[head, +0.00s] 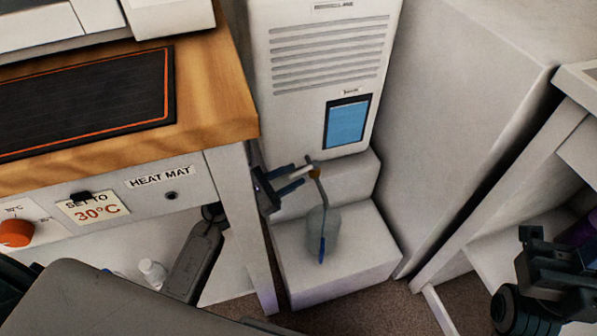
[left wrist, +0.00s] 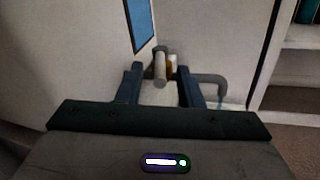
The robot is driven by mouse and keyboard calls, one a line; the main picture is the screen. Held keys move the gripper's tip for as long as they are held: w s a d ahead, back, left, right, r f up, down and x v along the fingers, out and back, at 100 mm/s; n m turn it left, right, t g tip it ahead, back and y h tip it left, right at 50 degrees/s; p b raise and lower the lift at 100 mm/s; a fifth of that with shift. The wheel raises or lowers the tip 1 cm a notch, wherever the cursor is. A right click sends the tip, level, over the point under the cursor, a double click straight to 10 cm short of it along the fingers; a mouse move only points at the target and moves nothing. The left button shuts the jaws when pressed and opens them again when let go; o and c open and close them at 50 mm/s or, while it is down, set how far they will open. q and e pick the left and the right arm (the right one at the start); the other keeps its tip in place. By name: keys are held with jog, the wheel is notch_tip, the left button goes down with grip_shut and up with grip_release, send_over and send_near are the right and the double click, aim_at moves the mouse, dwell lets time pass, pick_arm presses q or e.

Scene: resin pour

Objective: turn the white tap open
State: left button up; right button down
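In the left wrist view the tap's white lever (left wrist: 160,68) shows between the two finger tips (left wrist: 162,78), with gaps on both sides.
The white cabinet (head: 300,85) with vents and a blue screen (head: 347,124) stands behind. A translucent container (head: 322,228) stands under the pipe on a white step (head: 355,265). The wooden-topped heat mat bench (head: 215,95) is close on the left. A white block wall (head: 450,110) is right.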

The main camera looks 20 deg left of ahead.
pick_arm(q)
jog(key=v, duration=0.7)
jog(key=shift+s+a, duration=0.25)
jog(key=shift+s, duration=0.05)
